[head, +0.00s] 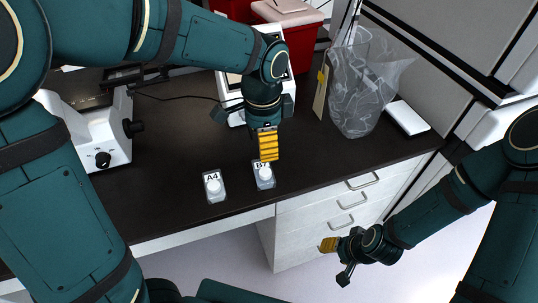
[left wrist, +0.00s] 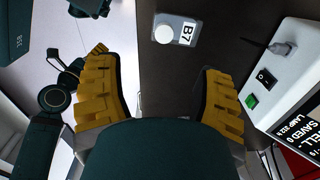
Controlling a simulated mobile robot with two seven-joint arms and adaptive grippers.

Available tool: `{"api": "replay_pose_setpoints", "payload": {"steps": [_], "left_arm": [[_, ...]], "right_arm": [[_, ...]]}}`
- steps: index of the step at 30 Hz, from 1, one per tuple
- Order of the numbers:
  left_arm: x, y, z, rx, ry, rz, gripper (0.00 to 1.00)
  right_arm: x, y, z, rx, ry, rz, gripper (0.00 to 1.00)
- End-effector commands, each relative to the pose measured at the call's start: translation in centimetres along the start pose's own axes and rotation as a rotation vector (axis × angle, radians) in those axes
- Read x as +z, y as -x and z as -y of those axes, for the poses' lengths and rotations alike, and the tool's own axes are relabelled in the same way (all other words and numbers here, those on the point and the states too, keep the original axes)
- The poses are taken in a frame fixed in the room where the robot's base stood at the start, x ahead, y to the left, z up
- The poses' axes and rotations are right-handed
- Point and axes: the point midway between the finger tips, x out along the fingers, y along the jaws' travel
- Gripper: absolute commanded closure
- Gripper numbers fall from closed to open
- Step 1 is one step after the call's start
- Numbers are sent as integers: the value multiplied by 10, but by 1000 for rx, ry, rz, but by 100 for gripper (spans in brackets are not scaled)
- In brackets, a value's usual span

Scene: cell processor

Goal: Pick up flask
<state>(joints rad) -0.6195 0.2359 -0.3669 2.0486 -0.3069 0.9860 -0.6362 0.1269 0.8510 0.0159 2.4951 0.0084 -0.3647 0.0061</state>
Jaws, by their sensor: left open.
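Two small clear flasks with white caps stand on the dark bench: the A4 flask (head: 214,187) and, to its right, the B7 flask (head: 264,176). My left gripper (head: 268,145) points down above the B7 flask and partly covers it in the head view. In the left wrist view the B7 flask (left wrist: 175,31) lies beyond the two spread yellow fingers of my left gripper (left wrist: 157,72), touched by neither. The left gripper is open and empty. My right gripper (head: 336,253) hangs off the bench in front of the drawers; its finger spacing is unclear.
A white microscope (head: 104,135) stands at left. A white instrument (head: 236,117) stands behind my left gripper; its switches and screen show in the left wrist view (left wrist: 293,70). Behind are a red bin (head: 303,40) and a clear bag (head: 362,90). Bench (head: 330,155) right of B7 is clear.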

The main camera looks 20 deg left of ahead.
Motion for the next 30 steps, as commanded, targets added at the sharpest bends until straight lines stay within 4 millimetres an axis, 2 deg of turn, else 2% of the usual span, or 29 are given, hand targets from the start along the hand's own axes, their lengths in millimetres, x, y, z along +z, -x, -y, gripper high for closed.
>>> {"api": "replay_pose_setpoints", "payload": {"steps": [5,15,23,30], "left_arm": [[0,-13,-1,2,0,3,32],[0,-74,0,3,2,2,32],[0,-92,0,1,1,1,32],[-1,-126,1,2,1,3,32]], "right_arm": [[1,-3,-1,0,0,2,53],[7,-15,-6,-1,4,14,53],[9,-18,-7,-2,5,18,53],[13,-28,-11,-2,7,26,53]]}}
